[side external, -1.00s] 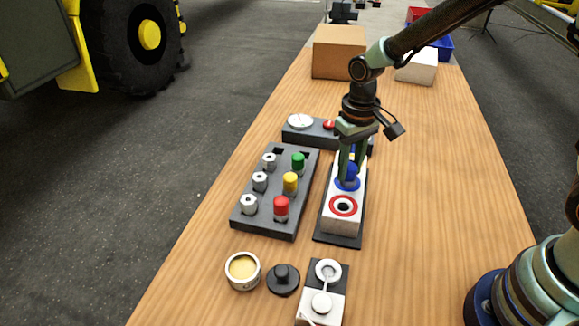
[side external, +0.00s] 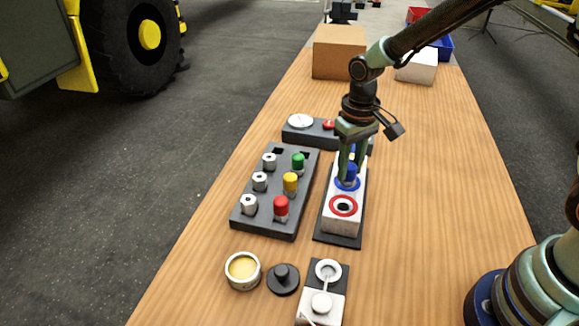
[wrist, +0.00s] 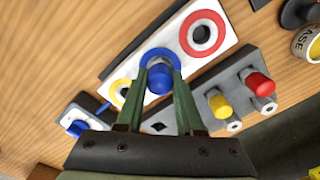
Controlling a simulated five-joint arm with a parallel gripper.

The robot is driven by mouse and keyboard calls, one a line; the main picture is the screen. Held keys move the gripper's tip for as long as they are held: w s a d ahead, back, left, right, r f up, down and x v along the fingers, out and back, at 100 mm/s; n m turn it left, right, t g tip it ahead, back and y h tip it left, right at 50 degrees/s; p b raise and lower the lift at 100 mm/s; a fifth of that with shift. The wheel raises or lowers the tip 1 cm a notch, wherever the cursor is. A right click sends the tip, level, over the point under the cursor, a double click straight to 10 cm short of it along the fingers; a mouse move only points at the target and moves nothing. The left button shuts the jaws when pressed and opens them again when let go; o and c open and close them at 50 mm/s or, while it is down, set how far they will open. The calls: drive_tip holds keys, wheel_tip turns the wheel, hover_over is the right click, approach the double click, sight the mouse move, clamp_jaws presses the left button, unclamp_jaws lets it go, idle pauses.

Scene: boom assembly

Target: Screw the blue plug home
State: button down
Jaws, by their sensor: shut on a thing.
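The blue plug (side external: 350,171) stands at the blue-ringed port of the white block (side external: 340,222). My gripper (side external: 349,165) points down over the block and is shut on the plug. In the wrist view the plug (wrist: 159,79) sits between the two green fingers, inside the blue ring (wrist: 160,54). How deep the plug is seated cannot be told. The red-ringed port (wrist: 202,34) beside it is empty. The yellow-ringed port (wrist: 121,93) shows on the other side of the blue one in the wrist view.
A dark rack (side external: 265,214) left of the block holds green, yellow and red plugs and several silver pieces. A panel with a gauge (side external: 300,121) lies behind. A grease tin (side external: 242,271), a black knobbed disc (side external: 283,279) and a white fixture (side external: 322,303) are in front.

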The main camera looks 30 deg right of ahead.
sight(351, 165)
idle(0.4)
drive_tip(key=m, duration=0.5)
drive_tip(key=c, duration=0.6)
unclamp_jaws()
drive_tip(key=shift+r, duration=4.05)
